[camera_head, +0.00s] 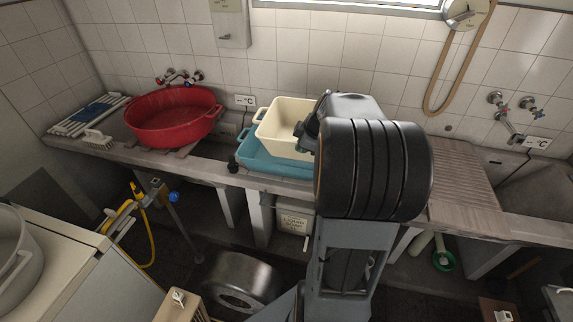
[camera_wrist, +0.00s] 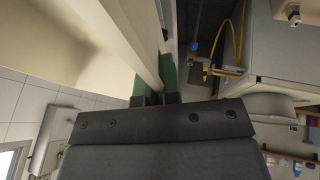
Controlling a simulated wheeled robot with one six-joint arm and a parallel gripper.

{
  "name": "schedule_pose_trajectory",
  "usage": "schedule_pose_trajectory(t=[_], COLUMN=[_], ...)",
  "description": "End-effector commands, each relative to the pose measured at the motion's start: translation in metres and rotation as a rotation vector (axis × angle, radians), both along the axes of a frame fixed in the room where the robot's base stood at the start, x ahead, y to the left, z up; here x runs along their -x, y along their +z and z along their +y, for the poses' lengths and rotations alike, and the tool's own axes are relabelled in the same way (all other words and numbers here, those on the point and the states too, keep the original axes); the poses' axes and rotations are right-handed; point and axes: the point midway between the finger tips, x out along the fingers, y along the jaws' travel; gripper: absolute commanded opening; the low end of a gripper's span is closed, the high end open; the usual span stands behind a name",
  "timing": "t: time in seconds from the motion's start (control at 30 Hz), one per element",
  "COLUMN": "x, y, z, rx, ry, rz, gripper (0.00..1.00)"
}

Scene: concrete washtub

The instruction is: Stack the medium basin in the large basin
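A cream rectangular basin (camera_head: 280,133) sits over and partly within a teal basin (camera_head: 262,165) on the counter. Its lower part is hidden behind the teal front wall, so I cannot tell whether it rests on the bottom. My gripper (camera_head: 307,129) is at the right side of the cream basin. In the wrist view my gripper (camera_wrist: 154,86) has its green fingertips on both sides of the cream wall (camera_wrist: 130,35), close against it. A round red basin (camera_head: 172,122) stands further left. My arm hides the right end of the teal basin.
Taps (camera_head: 178,76) are on the wall behind the red basin. A brush (camera_head: 98,138) and white slats (camera_head: 88,118) lie at the far left. A ribbed draining board (camera_head: 462,180) is clear on the right. A hose (camera_head: 440,80) hangs on the wall.

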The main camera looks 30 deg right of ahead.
Motion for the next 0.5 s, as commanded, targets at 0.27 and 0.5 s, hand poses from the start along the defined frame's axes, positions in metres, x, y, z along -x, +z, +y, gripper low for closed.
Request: schedule_pose_trajectory(t=[0.27,0.5], x=[0.009,-0.013], y=[0.029,0.029], z=[-0.016,-0.021], rx=[0.006,0.001], ry=[0.303,0.373], rz=[-0.002,0.004], gripper=[0.00,0.00])
